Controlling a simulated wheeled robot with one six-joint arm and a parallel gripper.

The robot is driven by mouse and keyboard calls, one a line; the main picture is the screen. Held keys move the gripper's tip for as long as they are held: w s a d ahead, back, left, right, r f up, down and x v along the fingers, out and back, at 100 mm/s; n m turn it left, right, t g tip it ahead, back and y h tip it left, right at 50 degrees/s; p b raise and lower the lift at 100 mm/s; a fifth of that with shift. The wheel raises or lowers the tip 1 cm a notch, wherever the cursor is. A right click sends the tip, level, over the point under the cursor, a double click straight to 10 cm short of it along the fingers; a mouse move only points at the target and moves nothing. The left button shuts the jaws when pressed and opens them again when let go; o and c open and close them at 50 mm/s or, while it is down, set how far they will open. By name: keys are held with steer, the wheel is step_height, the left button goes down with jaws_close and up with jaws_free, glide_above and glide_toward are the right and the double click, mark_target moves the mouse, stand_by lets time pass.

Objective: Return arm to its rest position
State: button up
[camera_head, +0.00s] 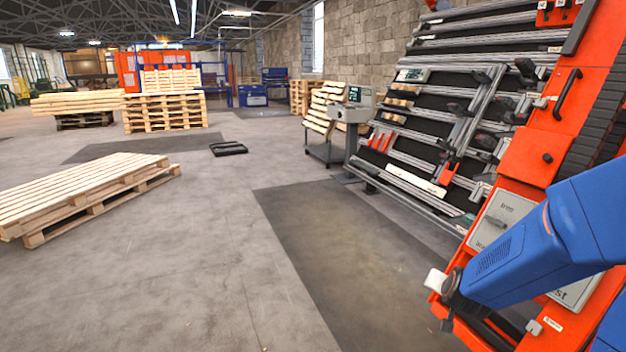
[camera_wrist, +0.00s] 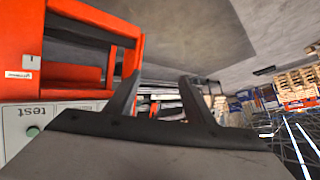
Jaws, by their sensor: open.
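My gripper (camera_wrist: 160,80) shows in the wrist view with its two dark fingers spread apart and nothing between them. In the head view my blue arm (camera_head: 540,240) reaches in from the right edge, in front of the orange machine (camera_head: 535,155). The gripper's fingers cannot be made out in that view. In the wrist view the orange frame of the machine (camera_wrist: 18,45) is close by on the left, with a pale panel (camera_wrist: 60,118) marked "test" below it. I cannot tell whether the arm touches the machine.
A slanted rack (camera_head: 440,120) with metal rails stands behind the orange machine. A wooden pallet (camera_head: 80,190) lies on the floor at left. Stacked pallets (camera_head: 165,112) and a small cart (camera_head: 325,150) stand farther back.

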steer(key=s+a+r+n+g+y, duration=0.1)
steer(key=s+a+r+n+y, duration=0.1)
steer(key=s+a+r, duration=0.4)
steer(key=s+r+n+g, duration=0.2)
steer(key=s, duration=1.1)
steer(key=s+a+r+n+g, duration=0.1)
steer(key=s+r+n+g, duration=0.1)
steer(key=s, duration=1.1)
steer(key=shift+a+r+n, duration=0.3)
steer(key=shift+r+n, duration=0.3)
steer(key=shift+r, duration=0.2)
